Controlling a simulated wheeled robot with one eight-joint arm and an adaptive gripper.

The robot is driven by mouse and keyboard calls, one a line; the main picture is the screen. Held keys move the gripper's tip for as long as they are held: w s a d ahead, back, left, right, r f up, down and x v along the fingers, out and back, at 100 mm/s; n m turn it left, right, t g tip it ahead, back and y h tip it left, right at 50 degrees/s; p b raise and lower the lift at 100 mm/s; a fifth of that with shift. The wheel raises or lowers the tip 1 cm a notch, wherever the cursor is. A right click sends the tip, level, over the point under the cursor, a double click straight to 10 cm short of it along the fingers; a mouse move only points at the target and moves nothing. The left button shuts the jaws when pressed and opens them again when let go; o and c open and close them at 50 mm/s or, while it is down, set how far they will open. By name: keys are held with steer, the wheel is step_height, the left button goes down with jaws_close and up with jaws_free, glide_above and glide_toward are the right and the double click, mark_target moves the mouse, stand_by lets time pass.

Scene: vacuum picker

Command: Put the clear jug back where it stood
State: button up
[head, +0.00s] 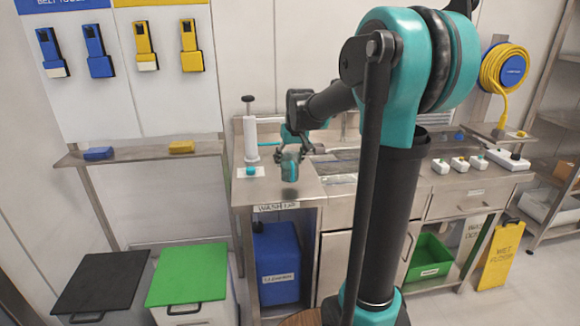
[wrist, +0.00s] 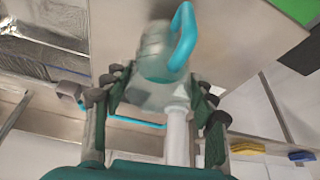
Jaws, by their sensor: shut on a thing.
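The clear jug (head: 290,168) looks translucent grey-teal in the head view and hangs just over the steel counter, with a dark shadow below it. In the wrist view the jug (wrist: 155,50) shows its bright cyan handle (wrist: 182,36) on the right side. My gripper (head: 291,156) is shut on the jug, its fingers on either side of it; the fingers (wrist: 158,98) also show in the wrist view. Whether the jug touches the counter is hard to tell, but its shadow lies apart from it.
A white pump (head: 250,138) stands left of the jug on the counter (head: 275,190), beside a white pad with a teal piece (head: 251,171). A sink (head: 335,165) lies to the right. The counter's front left is clear.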

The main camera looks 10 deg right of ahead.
steer(key=shift+f, duration=1.3)
steer(key=shift+f, duration=0.15)
steer(key=o, duration=1.5)
steer(key=shift+c, duration=0.2)
steer(key=a+v, duration=0.1)
steer(key=v, duration=1.1)
steer(key=s+d+f+m, duration=0.1)
steer(key=s+d+f, duration=0.1)
steer(key=s+f, duration=1)
steer(key=s+d+f, duration=0.2)
steer(key=s+f, duration=1)
steer(key=s, duration=0.1)
steer(key=shift+s+d+f+m+h, duration=0.25)
steer(key=shift+s+f+m+h, duration=0.05)
steer(key=shift+s+f+m, duration=0.1)
